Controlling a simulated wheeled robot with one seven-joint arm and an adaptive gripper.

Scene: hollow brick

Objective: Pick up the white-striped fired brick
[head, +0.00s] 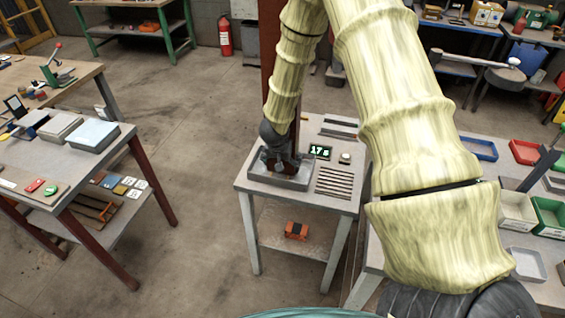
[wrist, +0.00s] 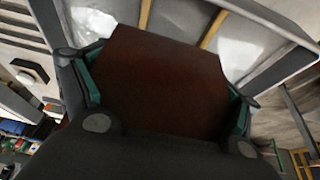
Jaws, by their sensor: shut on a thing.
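In the wrist view a dark reddish-brown brick (wrist: 165,80) fills the space between the two fingers of my gripper (wrist: 165,95). The green-lined pads press on its left and right sides. No white stripe shows on the face I see. In the head view my gripper (head: 281,163) is low over a grey tray (head: 292,183) on the small table. The brick is too dark and covered there to make out. I cannot tell whether it touches the tray.
The small table (head: 342,209) also bears a display reading 17 (head: 320,152), a round white button (head: 345,158) and a slatted rack (head: 335,182). An orange-and-black item (head: 296,230) lies on its lower shelf. A bench (head: 62,185) stands at left. Floor between is clear.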

